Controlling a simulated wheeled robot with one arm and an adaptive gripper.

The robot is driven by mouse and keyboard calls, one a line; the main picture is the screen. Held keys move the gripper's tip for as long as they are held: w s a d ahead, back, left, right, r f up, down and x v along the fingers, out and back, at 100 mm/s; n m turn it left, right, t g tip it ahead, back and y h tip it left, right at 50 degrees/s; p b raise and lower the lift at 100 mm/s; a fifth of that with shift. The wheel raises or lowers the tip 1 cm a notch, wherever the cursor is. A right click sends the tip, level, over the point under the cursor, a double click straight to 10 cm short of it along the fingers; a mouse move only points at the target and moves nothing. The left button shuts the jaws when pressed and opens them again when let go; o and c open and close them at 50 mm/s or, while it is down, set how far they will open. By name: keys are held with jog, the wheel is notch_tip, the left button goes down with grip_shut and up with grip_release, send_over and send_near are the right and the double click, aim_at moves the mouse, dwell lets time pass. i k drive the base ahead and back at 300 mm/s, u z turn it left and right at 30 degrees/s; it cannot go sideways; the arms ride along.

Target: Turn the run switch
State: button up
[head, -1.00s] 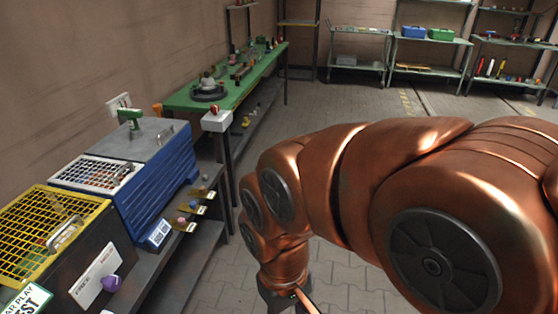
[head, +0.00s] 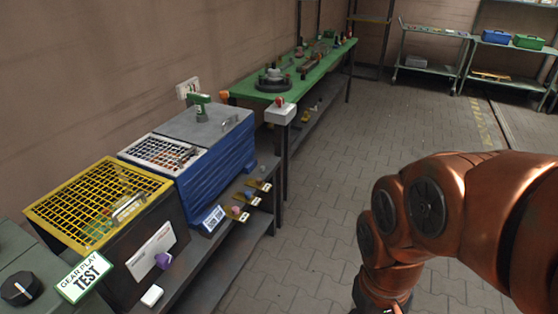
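No control in view carries a readable "run" label. A black rotary knob (head: 20,289) with a light pointer mark sits on a grey-green box at the lower left edge. A purple knob (head: 163,260) is on the front of the dark box with the yellow mesh guard. A white box with a red knob or button (head: 280,102) is fixed at the near end of the green bench. My gripper (head: 384,309) is at the bottom edge, mostly cut off, over the floor and well right of these controls. Its fingers are hidden.
A "GEAR PLAY TEST" sign (head: 84,277) stands beside the black knob. The yellow mesh guard (head: 100,203) and a blue ribbed unit (head: 217,165) line the left bench. Yellow tags (head: 250,199) stick out in front. The paved floor (head: 320,210) between bench and arm is clear.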

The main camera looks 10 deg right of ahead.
aim_at(279, 100)
jog(key=z, duration=1.05)
jog(key=i, duration=2)
jog(key=u, duration=3)
